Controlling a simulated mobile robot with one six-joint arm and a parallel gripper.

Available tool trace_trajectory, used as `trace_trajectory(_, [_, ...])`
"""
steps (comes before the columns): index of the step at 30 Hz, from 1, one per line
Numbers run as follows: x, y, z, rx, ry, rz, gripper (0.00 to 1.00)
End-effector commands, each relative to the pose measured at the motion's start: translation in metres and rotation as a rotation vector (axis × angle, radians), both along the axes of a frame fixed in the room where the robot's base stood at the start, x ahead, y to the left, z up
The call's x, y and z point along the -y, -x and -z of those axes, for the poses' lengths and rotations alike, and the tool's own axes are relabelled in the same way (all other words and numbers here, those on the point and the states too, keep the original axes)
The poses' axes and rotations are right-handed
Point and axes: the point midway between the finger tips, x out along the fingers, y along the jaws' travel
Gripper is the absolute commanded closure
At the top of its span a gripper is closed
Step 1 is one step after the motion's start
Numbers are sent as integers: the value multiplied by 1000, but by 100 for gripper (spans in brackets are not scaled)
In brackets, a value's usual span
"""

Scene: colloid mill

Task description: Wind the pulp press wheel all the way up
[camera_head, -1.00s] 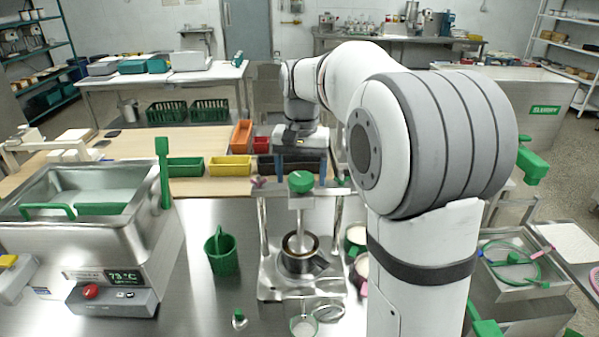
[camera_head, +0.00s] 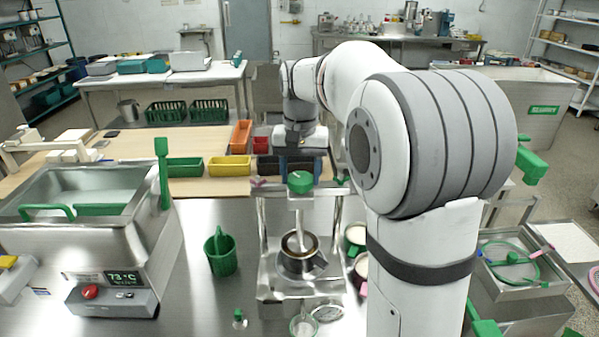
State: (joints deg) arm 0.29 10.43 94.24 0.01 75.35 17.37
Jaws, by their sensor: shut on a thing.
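The pulp press (camera_head: 262,245) stands on the steel table in the middle of the view, a metal frame with two posts and a crossbar. Its green wheel (camera_head: 300,182) sits at the top centre, above the crossbar. My gripper (camera_head: 300,172) points down over the wheel, one blue finger on each side, and is shut on it. A pale spindle (camera_head: 299,222) runs down from the crossbar into a round metal pot (camera_head: 301,258) on the press base. The arm hides part of the right side of the press.
A steel bath (camera_head: 80,215) with a 73 °C display is at the left. Cups with white contents (camera_head: 355,236) stand close by on the right. Red, yellow and green trays (camera_head: 228,166) lie behind on a wooden board.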

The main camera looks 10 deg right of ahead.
Motion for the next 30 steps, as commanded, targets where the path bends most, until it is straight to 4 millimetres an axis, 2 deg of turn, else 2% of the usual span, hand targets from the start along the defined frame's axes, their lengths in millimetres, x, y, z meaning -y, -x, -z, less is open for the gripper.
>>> trace_trajectory(30, [0,0,-1,1,0,-912,69])
